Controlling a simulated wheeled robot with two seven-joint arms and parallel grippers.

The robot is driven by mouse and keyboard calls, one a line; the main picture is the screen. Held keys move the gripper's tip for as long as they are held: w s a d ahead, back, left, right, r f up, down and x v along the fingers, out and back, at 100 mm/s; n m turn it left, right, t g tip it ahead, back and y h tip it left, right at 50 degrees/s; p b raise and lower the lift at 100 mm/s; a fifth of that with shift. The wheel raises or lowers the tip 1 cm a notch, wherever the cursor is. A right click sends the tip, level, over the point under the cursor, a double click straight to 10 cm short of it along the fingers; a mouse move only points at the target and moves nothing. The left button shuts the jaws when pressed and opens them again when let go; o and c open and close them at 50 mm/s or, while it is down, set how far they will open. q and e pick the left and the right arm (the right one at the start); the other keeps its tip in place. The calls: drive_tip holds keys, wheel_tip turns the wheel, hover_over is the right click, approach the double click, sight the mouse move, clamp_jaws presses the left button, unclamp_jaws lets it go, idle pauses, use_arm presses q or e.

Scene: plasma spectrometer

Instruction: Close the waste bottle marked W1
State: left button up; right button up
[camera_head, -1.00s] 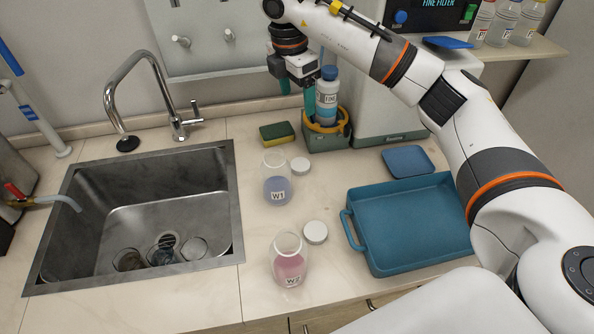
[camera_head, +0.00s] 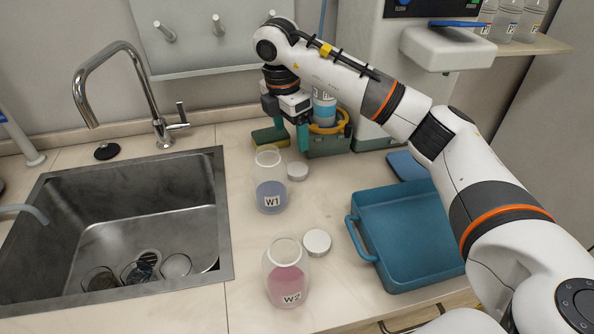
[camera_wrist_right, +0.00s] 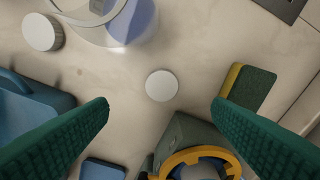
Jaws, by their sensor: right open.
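The waste bottle W1 (camera_head: 270,190) stands open and upright on the counter, with blue-violet liquid in it. It also shows at the top of the right wrist view (camera_wrist_right: 130,22). A white round cap (camera_head: 297,171) lies flat on the counter just right of it. My right gripper (camera_head: 288,138) is open and empty above the counter, behind the cap in the head view. In the right wrist view, this cap (camera_wrist_right: 161,86) appears between the spread fingertips, with nothing gripped. My left gripper is not in view.
An open bottle W2 (camera_head: 285,278) with pink liquid stands in front, its white cap (camera_head: 317,242) beside it. A blue tray (camera_head: 410,235) is at right and a sink (camera_head: 120,225) at left. A sponge (camera_wrist_right: 252,88) and a green holder (camera_head: 330,142) with a bottle are near the gripper.

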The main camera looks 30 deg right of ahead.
hover_over(297, 169)
drive_tip(key=a, duration=0.1)
drive_tip(key=f, duration=0.6)
drive_tip(key=shift+s+p, duration=0.2)
drive_tip(key=shift+p, duration=0.1)
drive_tip(key=shift+f, duration=0.4)
drive_tip(key=f, duration=0.3)
drive_tip(key=d+f+p, duration=0.1)
drive_tip(key=shift+w+f, duration=0.15)
drive_tip(key=shift+w, duration=0.1)
drive_tip(key=shift+a, duration=0.1)
drive_tip(key=c, duration=1)
